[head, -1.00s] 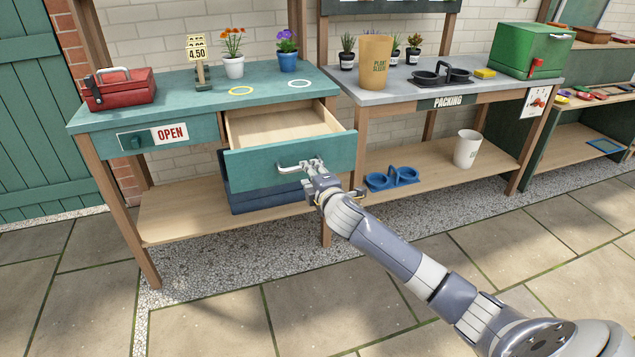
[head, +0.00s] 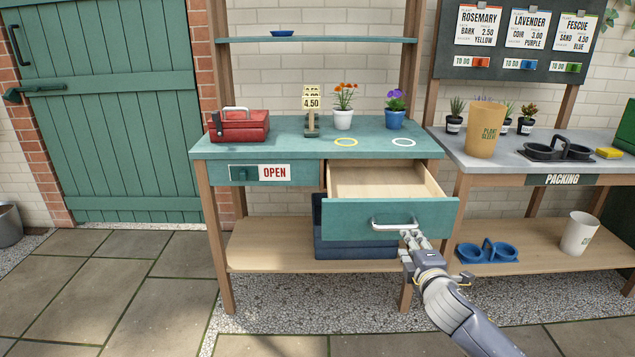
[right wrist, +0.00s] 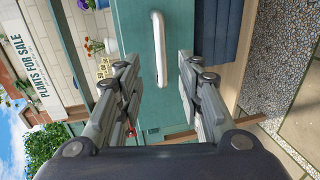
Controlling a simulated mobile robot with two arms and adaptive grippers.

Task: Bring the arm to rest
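The teal drawer (head: 375,217) under the potting table stands pulled out, and its inside looks empty. Its metal handle (head: 394,223) is on the front; it also shows in the right wrist view (right wrist: 157,48). My right gripper (head: 410,238) is just in front of the handle's right end. In the right wrist view its two fingers (right wrist: 157,62) are spread wide, with the handle showing in the gap and not clamped. Whether the fingertips reach around the handle is hard to tell. My left arm and gripper are not in view.
The teal table (head: 270,148) carries a red toolbox (head: 240,126), a price sign (head: 311,110) and two flower pots. A grey packing bench (head: 480,152) stands at right, with a blue carrier (head: 487,252) and white pot (head: 579,235) below. Paving (head: 120,290) at left is clear.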

